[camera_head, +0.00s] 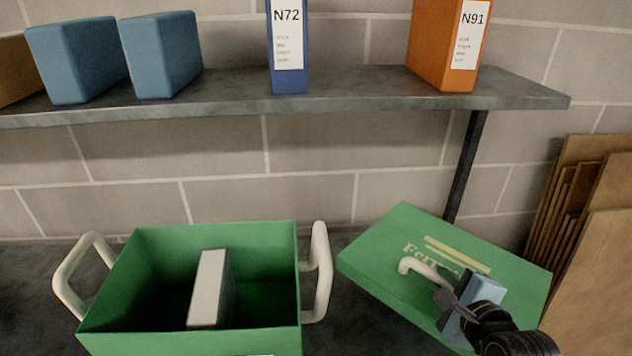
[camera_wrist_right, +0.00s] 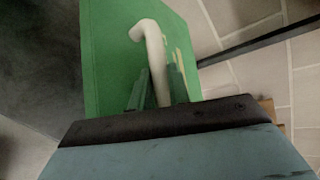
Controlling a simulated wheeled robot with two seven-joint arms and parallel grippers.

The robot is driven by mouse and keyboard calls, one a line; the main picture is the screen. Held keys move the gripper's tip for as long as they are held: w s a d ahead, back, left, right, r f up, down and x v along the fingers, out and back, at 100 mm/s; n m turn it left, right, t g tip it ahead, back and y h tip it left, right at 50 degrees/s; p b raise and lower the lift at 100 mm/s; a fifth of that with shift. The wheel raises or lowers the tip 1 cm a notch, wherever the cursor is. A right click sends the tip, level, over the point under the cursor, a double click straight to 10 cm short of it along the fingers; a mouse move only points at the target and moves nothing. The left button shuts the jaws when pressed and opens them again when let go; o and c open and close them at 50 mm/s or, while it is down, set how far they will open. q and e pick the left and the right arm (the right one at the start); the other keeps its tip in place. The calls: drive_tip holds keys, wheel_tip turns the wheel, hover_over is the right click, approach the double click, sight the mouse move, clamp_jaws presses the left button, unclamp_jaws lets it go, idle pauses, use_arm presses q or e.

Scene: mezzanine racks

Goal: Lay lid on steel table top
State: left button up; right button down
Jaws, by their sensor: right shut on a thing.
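The green lid (camera_head: 385,245), with printed lettering and a white handle (camera_head: 425,270), is to the right of the open green box. My right gripper (camera_head: 455,288) is shut on the lid's handle. In the right wrist view, the fingers (camera_wrist_right: 158,90) sit on both sides of the white handle (camera_wrist_right: 148,32), with the green lid (camera_wrist_right: 110,60) behind. The dark steel table top (camera_head: 365,335) shows between box and lid; I cannot tell whether the lid touches it. My left gripper is not in view.
The open green box (camera_head: 270,240) with white side handles holds a pale upright block (camera_head: 210,285). A grey shelf (camera_head: 350,90) above carries blue blocks, a blue N72 binder (camera_head: 288,45) and an orange N91 binder (camera_head: 437,45). Brown boards (camera_head: 590,260) lean at right.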

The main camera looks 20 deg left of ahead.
sight(460, 354)
drive_tip(key=shift+w+a+f, duration=0.35)
drive_tip(key=shift+w+f, duration=0.05)
drive_tip(key=shift+f, duration=0.15)
drive_tip(key=shift+w+a+f+n+y, duration=0.2)
drive_tip(key=shift+f+n+y, duration=0.05)
drive_tip(key=shift+n+y, duration=0.05)
drive_tip(key=shift+f, duration=0.15)
wheel_tip(460, 354, down, 10)
drive_tip(key=b, duration=0.2)
drive_tip(key=shift+b, duration=0.3)
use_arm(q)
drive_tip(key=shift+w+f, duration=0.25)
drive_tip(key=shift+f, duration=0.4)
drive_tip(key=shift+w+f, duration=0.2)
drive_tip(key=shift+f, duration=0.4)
use_arm(e)
drive_tip(key=c, duration=1.3)
unclamp_jaws()
drive_tip(key=shift+s, duration=0.1)
use_arm(q)
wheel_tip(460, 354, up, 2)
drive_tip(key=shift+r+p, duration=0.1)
drive_tip(key=shift+p, duration=1.05)
use_arm(e)
drive_tip(key=v, duration=1.2)
drive_tip(key=shift+w+d+r, duration=0.15)
drive_tip(key=shift+w+r, duration=0.05)
drive_tip(key=shift+r, duration=0.15)
